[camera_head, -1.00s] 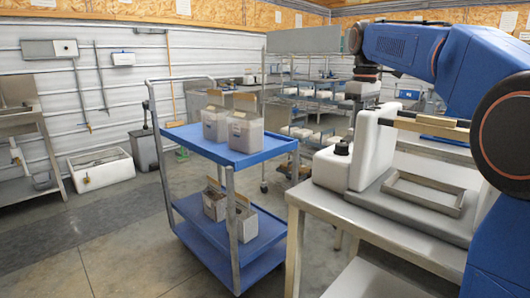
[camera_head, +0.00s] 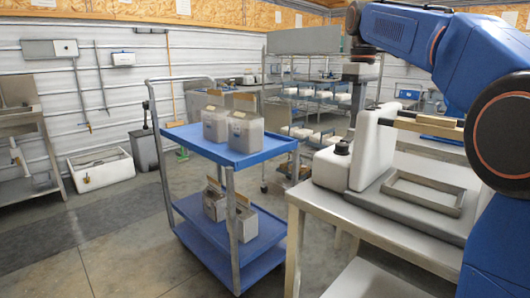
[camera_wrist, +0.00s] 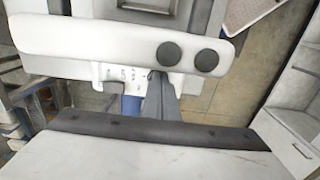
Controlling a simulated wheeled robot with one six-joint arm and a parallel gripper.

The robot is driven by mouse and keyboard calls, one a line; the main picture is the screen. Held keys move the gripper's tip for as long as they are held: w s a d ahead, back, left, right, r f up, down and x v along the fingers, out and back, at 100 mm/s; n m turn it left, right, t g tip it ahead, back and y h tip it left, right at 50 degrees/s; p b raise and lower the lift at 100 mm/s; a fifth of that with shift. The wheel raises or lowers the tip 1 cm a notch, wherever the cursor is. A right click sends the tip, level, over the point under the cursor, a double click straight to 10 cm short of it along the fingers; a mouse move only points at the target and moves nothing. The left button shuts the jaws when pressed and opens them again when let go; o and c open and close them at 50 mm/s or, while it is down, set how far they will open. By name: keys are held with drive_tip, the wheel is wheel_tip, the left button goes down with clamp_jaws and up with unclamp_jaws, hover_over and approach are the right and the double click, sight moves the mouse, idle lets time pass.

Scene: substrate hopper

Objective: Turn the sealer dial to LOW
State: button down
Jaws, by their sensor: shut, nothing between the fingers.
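The sealer is a white upright housing (camera_head: 366,150) on a grey base with a rectangular frame, standing on a steel table. A black knob (camera_head: 342,147) sits on its lower white block. In the wrist view, the sealer's white rounded bar (camera_wrist: 90,38) crosses the top and carries two dark round discs (camera_wrist: 188,57). A small white panel with faint marks (camera_wrist: 125,74) shows below it; I cannot read the marks. My gripper (camera_wrist: 158,77) is shut and empty, its grey fingers pointing at this panel's edge. The fingers hide part of the panel, and I cannot tell whether they touch it.
A blue two-shelf cart (camera_head: 229,152) with several grey containers stands left of the steel table (camera_head: 380,232). A white bin (camera_head: 100,166) sits by the left wall. Shelving with white trays stands behind. The floor at front left is clear.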

drive_tip(key=shift+s+a+f, duration=0.15)
drive_tip(key=shift+a+f, duration=0.05)
drive_tip(key=shift+f, duration=0.9)
drive_tip(key=shift+s+a+f, duration=0.1)
drive_tip(key=shift+a+f, duration=0.05)
drive_tip(key=shift+f, duration=0.95)
drive_tip(key=shift+s+a+f, duration=0.15)
drive_tip(key=shift+a+f, duration=0.05)
drive_tip(key=shift+f, duration=0.9)
drive_tip(key=shift+w+d, duration=0.8)
drive_tip(key=shift+d, duration=0.05)
drive_tip(key=shift+s+d, duration=0.1)
drive_tip(key=shift+d, duration=0.05)
drive_tip(key=shift+s+d, duration=0.1)
wheel_tip(320, 180, up, 6)
drive_tip(key=shift+s, duration=0.1)
